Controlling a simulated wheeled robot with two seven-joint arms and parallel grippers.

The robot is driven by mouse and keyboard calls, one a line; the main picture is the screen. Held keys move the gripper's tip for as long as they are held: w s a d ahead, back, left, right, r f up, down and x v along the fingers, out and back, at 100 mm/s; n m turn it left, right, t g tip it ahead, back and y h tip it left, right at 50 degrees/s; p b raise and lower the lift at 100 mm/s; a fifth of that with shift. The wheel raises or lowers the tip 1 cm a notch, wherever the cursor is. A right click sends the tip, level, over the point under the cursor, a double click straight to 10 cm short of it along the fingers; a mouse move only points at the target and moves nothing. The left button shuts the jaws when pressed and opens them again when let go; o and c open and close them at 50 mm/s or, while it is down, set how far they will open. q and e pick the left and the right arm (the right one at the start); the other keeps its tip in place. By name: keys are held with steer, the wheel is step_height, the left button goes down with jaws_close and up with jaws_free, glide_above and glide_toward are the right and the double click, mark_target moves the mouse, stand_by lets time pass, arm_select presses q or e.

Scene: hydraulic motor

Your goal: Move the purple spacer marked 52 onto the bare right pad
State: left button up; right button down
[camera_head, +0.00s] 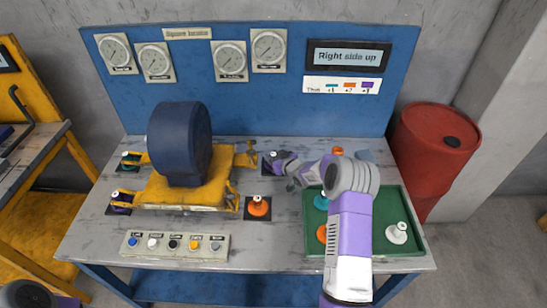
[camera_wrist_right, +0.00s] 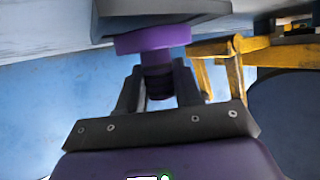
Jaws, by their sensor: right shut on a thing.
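My right gripper (camera_head: 287,170) reaches left over the bench to the dark back right pad (camera_head: 267,171) beside the yellow motor mount. In the right wrist view its fingers (camera_wrist_right: 160,90) are shut on the stem of a purple spacer (camera_wrist_right: 152,40). The spacer's wide base is at a dark square pad (camera_wrist_right: 160,9); I cannot tell whether they touch. No number is readable on it. In the head view the gripper largely hides the spacer. My left arm shows only at the bottom left corner, without its fingers.
A big dark blue motor (camera_head: 180,143) stands on its yellow mount (camera_head: 180,192). The green tray (camera_head: 410,205) holds more spacers. A button box (camera_head: 175,245) sits in front.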

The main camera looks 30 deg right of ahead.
steer(key=shift+f, duration=0.3)
steer(key=c, duration=0.8)
jaws_free()
steer(key=shift+o, duration=0.2)
steer(key=shift+r+p, duration=0.35)
steer(key=shift+r, duration=0.2)
steer(key=p+v, duration=0.2)
steer(key=v, duration=1)
steer(key=shift+d+r, duration=0.1)
